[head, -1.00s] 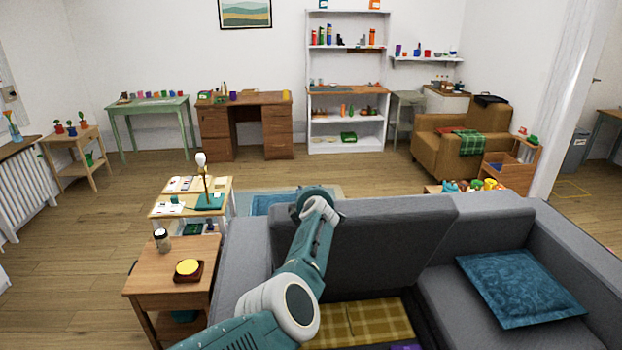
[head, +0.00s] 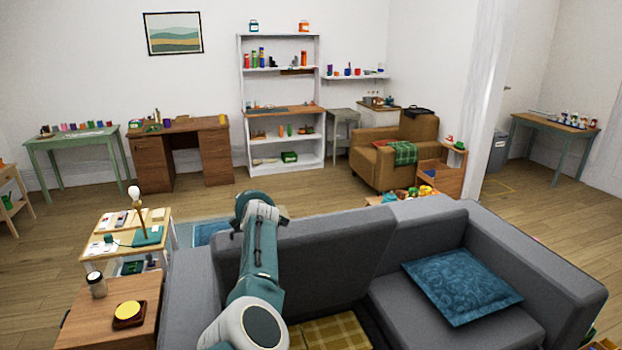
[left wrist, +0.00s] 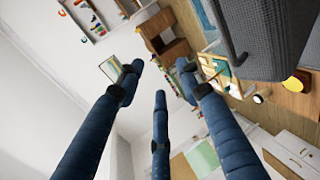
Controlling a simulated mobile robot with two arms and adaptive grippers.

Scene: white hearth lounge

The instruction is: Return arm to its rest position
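My left arm, teal and white, rises from the bottom of the head view in front of the grey sofa (head: 330,255). Its wrist end overlaps the sofa's back, and its fingers cannot be made out there. In the left wrist view my left gripper (left wrist: 160,76) has three dark blue fingers spread apart with nothing between them. My right gripper is in neither view.
A wooden side table (head: 125,318) with a jar (head: 96,285) and a yellow-topped item (head: 127,309) stands left of the sofa. A blue cushion (head: 461,284) lies on the sofa seat. A slim lamp (head: 138,215) stands behind the side table. Open floor (head: 330,190) lies beyond.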

